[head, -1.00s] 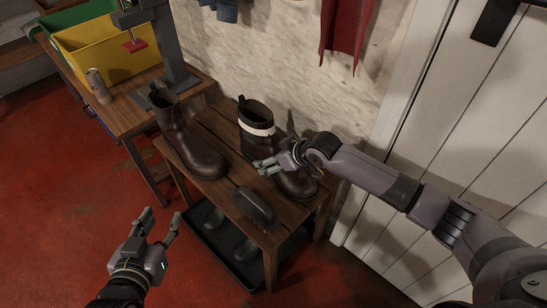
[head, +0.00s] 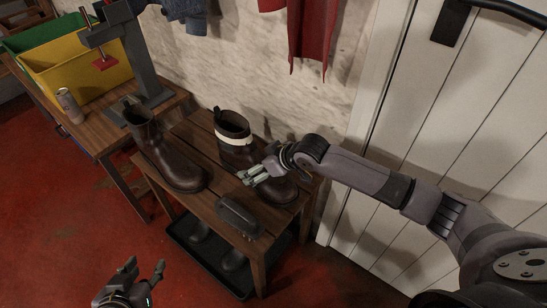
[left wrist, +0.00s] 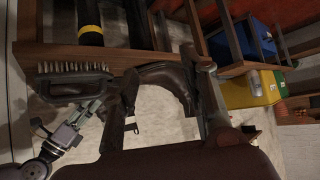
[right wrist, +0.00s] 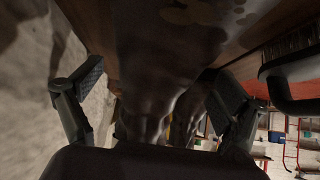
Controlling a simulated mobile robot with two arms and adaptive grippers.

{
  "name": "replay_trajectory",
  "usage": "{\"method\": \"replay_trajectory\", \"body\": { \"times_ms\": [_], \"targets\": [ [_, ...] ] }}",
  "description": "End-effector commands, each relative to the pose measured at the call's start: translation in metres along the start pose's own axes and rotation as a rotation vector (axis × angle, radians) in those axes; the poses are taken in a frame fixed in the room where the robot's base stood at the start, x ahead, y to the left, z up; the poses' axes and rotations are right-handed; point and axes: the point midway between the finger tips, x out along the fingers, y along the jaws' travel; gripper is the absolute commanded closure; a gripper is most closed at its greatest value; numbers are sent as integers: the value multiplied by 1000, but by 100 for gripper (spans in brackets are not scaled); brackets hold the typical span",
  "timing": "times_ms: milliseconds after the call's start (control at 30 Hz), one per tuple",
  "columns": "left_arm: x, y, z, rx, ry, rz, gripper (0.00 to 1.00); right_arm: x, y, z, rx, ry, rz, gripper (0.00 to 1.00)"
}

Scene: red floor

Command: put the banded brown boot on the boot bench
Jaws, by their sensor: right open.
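The banded brown boot (head: 235,141), dark brown with a white band around its shaft, stands upright on the wooden boot bench (head: 213,180). My right gripper (head: 257,176) is open at the boot's foot, partly hiding it. In the right wrist view the brown boot (right wrist: 160,70) fills the gap between the open fingers (right wrist: 155,95); I cannot tell whether they touch it. My left gripper (head: 143,272) is open and empty, low over the floor in front of the bench; its spread fingers (left wrist: 165,95) show in the left wrist view.
A plain brown boot (head: 170,158) stands at the bench's left. A dark brush (head: 240,216) lies near its front edge. A black tray (head: 190,255) is below. A side table (head: 98,128) with a can (head: 68,105) is left; a white door (head: 430,130) is right.

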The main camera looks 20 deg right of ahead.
Motion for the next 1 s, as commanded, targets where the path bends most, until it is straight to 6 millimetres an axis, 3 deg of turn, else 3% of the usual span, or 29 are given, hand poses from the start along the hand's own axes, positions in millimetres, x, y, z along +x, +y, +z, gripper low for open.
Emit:
{"method": "replay_trajectory", "body": {
  "times_ms": [200,400,633,1000],
  "targets": [
    [-20,-6,49,-5,-252,-13,60,-34,0,-1,-1,-2,0,8],
    [-41,-10,86,-11,-439,-23,60,-58,0,0,0,-2,0,8],
    [-56,-12,100,-14,-534,-27,60,-82,0,0,0,-2,0,8],
    [-57,-12,103,-15,-545,-28,60,-84,0,0,1,-1,0,8]
  ]
}}
